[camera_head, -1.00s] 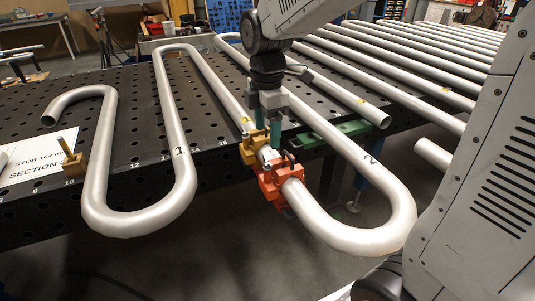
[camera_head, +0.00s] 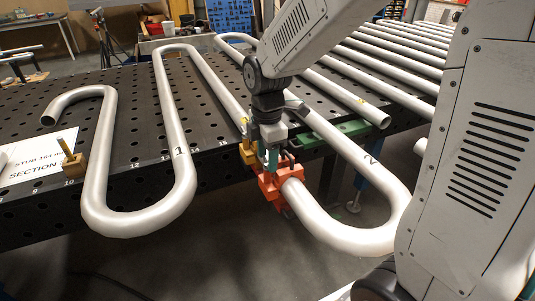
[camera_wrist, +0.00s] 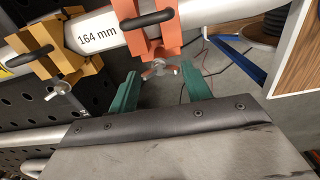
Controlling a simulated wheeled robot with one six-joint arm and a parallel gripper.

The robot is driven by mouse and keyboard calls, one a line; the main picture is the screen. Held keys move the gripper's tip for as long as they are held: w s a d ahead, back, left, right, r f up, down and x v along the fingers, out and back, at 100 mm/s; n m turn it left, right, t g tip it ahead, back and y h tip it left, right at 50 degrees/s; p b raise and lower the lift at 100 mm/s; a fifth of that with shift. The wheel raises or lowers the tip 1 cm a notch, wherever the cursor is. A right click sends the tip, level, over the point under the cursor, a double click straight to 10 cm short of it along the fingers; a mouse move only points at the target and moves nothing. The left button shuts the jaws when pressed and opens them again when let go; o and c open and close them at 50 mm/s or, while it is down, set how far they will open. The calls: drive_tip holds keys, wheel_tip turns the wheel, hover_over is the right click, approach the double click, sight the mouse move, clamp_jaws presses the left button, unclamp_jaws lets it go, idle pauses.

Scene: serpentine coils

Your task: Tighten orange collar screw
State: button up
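The orange collar (camera_head: 284,190) clamps around a steel pipe that overhangs the table's front edge. In the wrist view the orange collar (camera_wrist: 150,30) has a dark loop across it and a silver wing screw (camera_wrist: 160,69) at its lower end. My gripper (camera_wrist: 160,72) is open, with one green finger on each side of the wing screw. A gap shows between each finger and the screw's wings. In the head view my gripper (camera_head: 272,160) is above and behind the orange collar, and its fingertips are partly hidden there.
A yellow collar (camera_wrist: 75,50) with its own wing screw sits left of the orange one, past a "164 mm" label (camera_wrist: 97,30). Bent pipe 1 (camera_head: 178,130) and pipe 2 (camera_head: 365,165) lie on the perforated table. A wood-edged panel (camera_wrist: 300,60) is at the wrist view's right.

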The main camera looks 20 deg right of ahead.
drive_tip(key=c, duration=0.4)
drive_tip(key=shift+c, duration=0.2)
